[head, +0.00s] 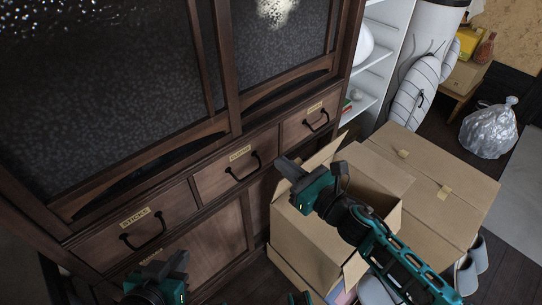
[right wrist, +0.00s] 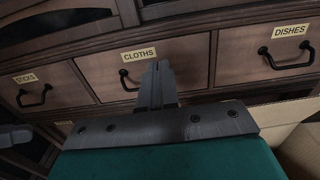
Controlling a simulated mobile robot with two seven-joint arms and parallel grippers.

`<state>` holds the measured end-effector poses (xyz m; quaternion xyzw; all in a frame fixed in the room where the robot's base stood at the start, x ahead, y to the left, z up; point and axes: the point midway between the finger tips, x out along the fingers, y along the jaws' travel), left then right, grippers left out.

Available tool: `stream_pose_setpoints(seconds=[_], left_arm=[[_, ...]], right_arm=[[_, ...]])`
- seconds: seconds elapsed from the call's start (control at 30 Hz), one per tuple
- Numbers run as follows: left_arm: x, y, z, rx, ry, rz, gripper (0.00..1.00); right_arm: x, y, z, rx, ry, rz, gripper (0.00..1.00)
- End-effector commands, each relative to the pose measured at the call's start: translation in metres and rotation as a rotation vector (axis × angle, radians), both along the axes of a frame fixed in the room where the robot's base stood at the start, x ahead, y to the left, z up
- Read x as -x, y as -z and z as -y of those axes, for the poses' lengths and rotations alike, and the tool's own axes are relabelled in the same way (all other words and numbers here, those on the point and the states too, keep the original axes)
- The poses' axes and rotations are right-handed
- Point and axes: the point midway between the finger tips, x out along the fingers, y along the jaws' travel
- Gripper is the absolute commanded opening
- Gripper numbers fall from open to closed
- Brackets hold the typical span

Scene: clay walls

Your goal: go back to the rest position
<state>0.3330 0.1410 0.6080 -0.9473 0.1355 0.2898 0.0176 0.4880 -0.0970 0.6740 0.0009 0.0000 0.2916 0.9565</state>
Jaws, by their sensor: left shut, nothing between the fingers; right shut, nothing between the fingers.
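My left gripper (head: 178,262) is at the bottom left of the head view, in front of the cabinet's lower doors, shut and empty. My right gripper (head: 283,164) reaches over the open cardboard box, its tip near the cabinet front to the right of the middle drawer's handle. In the right wrist view its fingers (right wrist: 157,85) are closed together with nothing between them. They overlap the middle drawer, labelled CLOTHS (right wrist: 140,53), in that picture.
The dark wooden cabinet (head: 230,128) has closed drawers with black handles. An open cardboard box (head: 310,228) stands under my right arm, a closed box (head: 440,180) beside it. White shelves (head: 375,75) stand behind. A silver bag (head: 488,130) lies far right, with floor around it.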

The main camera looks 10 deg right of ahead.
Motion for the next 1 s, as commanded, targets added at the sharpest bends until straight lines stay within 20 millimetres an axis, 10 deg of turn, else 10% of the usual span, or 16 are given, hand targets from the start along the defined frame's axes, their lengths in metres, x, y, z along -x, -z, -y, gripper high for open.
stream_pose_setpoints(seconds=[0.3,0.73,1.0], left_arm=[[-0.002,-0.001,-0.002,-0.003,-0.003,0.006,0.0],[-0.001,-0.001,-0.002,-0.004,-0.005,0.003,0.0],[-0.001,0.0,-0.002,-0.004,-0.004,0.001,0.0]], right_arm=[[0.041,0.001,0.027,0.0,-0.001,-0.001,0.0],[0.049,0.0,0.032,-0.029,0.007,-0.02,0.0],[0.059,0.005,0.045,-0.617,0.188,-0.397,0.0]])
